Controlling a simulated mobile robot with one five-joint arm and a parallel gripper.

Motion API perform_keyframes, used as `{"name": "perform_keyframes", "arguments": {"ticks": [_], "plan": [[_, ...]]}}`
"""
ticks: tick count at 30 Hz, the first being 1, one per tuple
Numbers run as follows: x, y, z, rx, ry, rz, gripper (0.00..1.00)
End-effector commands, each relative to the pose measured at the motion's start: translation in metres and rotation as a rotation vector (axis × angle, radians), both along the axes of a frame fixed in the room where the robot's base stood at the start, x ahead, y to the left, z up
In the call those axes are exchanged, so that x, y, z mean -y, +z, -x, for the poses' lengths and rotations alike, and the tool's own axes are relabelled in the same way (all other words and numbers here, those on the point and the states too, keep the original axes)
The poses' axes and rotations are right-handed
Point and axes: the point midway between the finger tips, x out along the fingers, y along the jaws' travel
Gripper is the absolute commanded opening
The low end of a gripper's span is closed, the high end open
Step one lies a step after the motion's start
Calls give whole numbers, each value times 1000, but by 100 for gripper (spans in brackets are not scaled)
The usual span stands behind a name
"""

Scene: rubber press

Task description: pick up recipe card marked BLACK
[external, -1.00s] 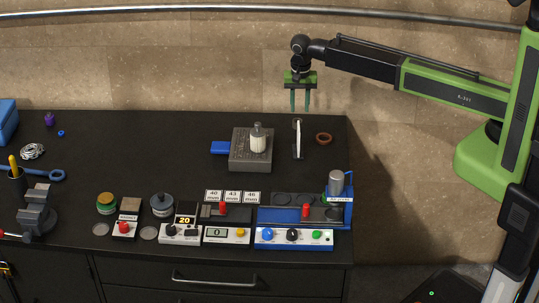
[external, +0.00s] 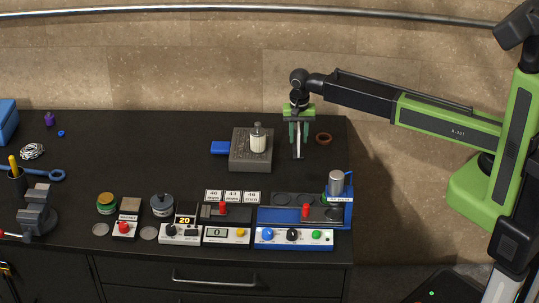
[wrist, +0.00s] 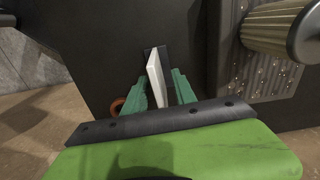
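A thin white card (external: 299,142) stands upright on edge in a small dark holder near the right side of the bench; any marking on it cannot be read. My gripper (external: 299,133) points down over it with its green fingers apart on either side of the card's upper part. In the wrist view the card (wrist: 156,78) stands between the two open fingers (wrist: 160,88), and I see no clear contact with it.
A reddish-brown ring (external: 323,139) lies just right of the card. A blue-framed station (external: 290,238) with knobs is in front. Bare bench lies between.

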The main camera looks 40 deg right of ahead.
Motion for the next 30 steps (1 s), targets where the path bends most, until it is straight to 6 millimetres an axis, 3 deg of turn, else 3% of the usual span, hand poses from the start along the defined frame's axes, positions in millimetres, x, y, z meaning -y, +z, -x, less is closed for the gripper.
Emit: {"name": "perform_keyframes", "arguments": {"ticks": [5,13,30], "plan": [[0,1,0,0,0,0,33],[0,1,0,0,0,0,0],[0,1,0,0,0,0,0]]}}
